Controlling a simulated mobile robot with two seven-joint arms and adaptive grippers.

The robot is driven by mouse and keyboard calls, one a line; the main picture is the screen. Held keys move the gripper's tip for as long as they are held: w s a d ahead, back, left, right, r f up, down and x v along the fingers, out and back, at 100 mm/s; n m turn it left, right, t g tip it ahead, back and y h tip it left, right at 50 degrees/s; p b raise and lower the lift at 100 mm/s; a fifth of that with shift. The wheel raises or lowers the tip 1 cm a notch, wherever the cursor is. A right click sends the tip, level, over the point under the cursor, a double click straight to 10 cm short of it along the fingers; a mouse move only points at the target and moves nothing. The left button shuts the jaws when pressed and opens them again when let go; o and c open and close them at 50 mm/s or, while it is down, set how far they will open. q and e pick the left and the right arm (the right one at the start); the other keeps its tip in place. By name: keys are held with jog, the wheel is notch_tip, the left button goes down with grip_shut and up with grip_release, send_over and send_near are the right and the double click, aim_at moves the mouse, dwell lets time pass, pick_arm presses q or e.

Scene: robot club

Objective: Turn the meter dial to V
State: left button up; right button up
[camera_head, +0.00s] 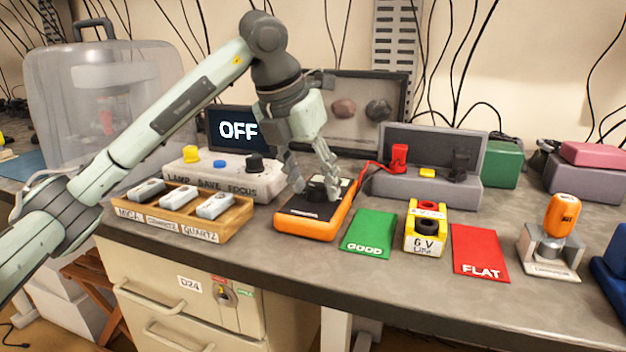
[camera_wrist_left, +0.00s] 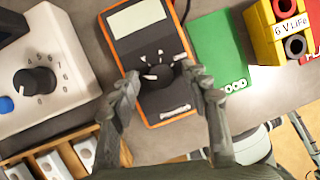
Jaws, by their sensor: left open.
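The meter (camera_head: 308,229) is an orange-edged box with a dark face, lying flat on the bench. In the left wrist view the meter (camera_wrist_left: 121,58) shows a grey screen at its far end and white marks around a dark dial. The dial (camera_wrist_left: 157,98) sits between the fingers of my left gripper (camera_wrist_left: 161,78). In the head view my left gripper (camera_head: 316,188) points down over the meter, open, with a finger on either side of the dial. I cannot tell whether the fingers touch it. The dial's pointer and the lettering are too small to read. My right gripper is not in view.
Left of the meter are a wooden tray (camera_head: 238,222) of samples and a lamp control box (camera_head: 180,166). To the right lie a green GOOD card (camera_head: 371,230), a yellow battery holder (camera_head: 411,238) and a red FLAT card (camera_head: 478,250). A red lead runs behind the meter.

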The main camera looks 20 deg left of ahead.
pick_arm(q)
jog(key=shift+c, duration=0.6)
grip_shut()
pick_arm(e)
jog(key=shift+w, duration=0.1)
pick_arm(q)
jog(key=m+h, duration=0.1)
jog(key=m, duration=0.2)
jog(key=shift+w+a+g, duration=0.1)
jog(key=shift+a+g, duration=0.05)
jog(key=shift+g, duration=0.15)
jog(key=shift+m+g+h, duration=0.3)
jog(key=shift+m+h, duration=0.1)
jog(key=shift+m, duration=0.8)
jog(key=shift+w+m, duration=0.1)
jog(key=shift+m, duration=0.6)
jog(key=shift+m+g+h+p, duration=0.45)
jog(key=shift+m+g, duration=0.15)
jog(key=shift+m, duration=0.5)
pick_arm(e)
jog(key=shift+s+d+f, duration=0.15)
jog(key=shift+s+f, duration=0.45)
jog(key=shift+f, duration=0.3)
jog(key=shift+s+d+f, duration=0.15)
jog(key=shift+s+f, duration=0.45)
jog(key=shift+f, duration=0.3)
